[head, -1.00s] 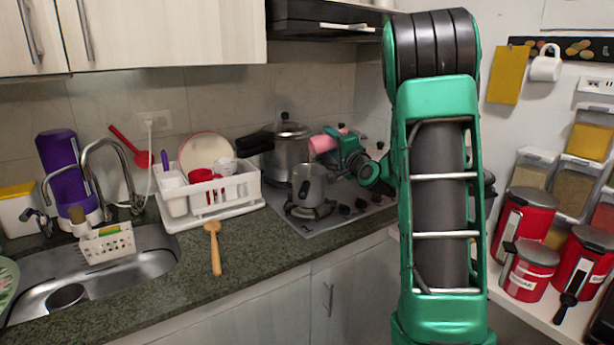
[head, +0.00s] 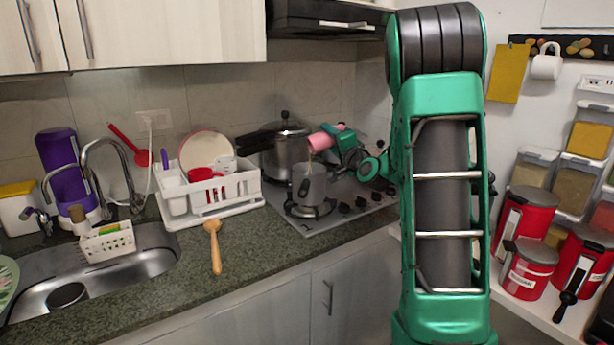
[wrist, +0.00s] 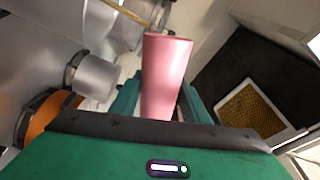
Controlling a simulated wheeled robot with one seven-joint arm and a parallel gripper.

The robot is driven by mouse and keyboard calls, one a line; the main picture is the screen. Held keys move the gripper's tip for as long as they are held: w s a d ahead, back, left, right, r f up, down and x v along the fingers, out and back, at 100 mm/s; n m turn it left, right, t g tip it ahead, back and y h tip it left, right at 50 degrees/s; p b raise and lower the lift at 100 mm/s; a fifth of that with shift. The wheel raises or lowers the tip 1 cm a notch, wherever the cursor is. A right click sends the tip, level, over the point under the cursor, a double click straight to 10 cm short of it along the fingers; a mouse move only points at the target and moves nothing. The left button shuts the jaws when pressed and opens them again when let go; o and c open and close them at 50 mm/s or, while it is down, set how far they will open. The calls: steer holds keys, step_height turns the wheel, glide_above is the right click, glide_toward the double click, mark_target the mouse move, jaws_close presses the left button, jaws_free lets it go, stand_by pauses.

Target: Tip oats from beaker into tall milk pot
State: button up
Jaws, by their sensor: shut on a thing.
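A pink beaker (head: 321,141) is held in my gripper (head: 345,143) above the stove. It is tilted, with its mouth low and to the left, and a thin pale stream falls from it. The tall grey milk pot (head: 309,184) stands upright on the front burner, below the beaker's mouth, and the stream runs down towards its top. In the wrist view the beaker (wrist: 166,75) sits between the fingers of my gripper (wrist: 158,105). The inside of the pot is hidden in the head view.
A large pressure cooker (head: 286,152) with a black handle stands behind the milk pot. A white dish rack (head: 240,190) is to the left, with a wooden spoon (head: 215,250) on the counter in front. Red canisters (head: 525,225) stand on the right shelf.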

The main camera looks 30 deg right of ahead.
steer(key=shift+w+a+r+n+p, duration=0.1)
steer(key=shift+a+r+n+p, duration=0.2)
steer(key=shift+n, duration=0.4)
steer(key=shift+a+r+n+p, duration=0.25)
steer(key=shift+a+n+p, duration=0.05)
steer(key=shift+n, duration=0.4)
stand_by(0.6)
steer(key=m, duration=0.2)
steer(key=d+f+m, duration=0.2)
steer(key=m, duration=0.1)
steer(key=shift+f+m+h, duration=0.25)
steer(key=shift+m+h, duration=0.05)
steer(key=shift+d+f+m+h+b, duration=0.2)
steer(key=shift+f+m, duration=0.25)
steer(key=shift+m, duration=0.45)
steer(key=shift+d+f+m+h+b, duration=0.15)
steer(key=shift+f+m, duration=0.3)
steer(key=shift+m, duration=0.45)
steer(key=d+f+m+g+b, duration=0.1)
steer(key=f+m, duration=0.3)
steer(key=m, duration=0.4)
steer(key=s+d+f+m+g+h+b, duration=0.1)
steer(key=d+f+m+b, duration=0.2)
steer(key=m, duration=0.6)
steer(key=shift+d+f, duration=0.25)
steer(key=shift+f, duration=0.35)
steer(key=shift+h, duration=0.25)
step_height(320, 180, up, 5)
steer(key=shift+f, duration=0.1)
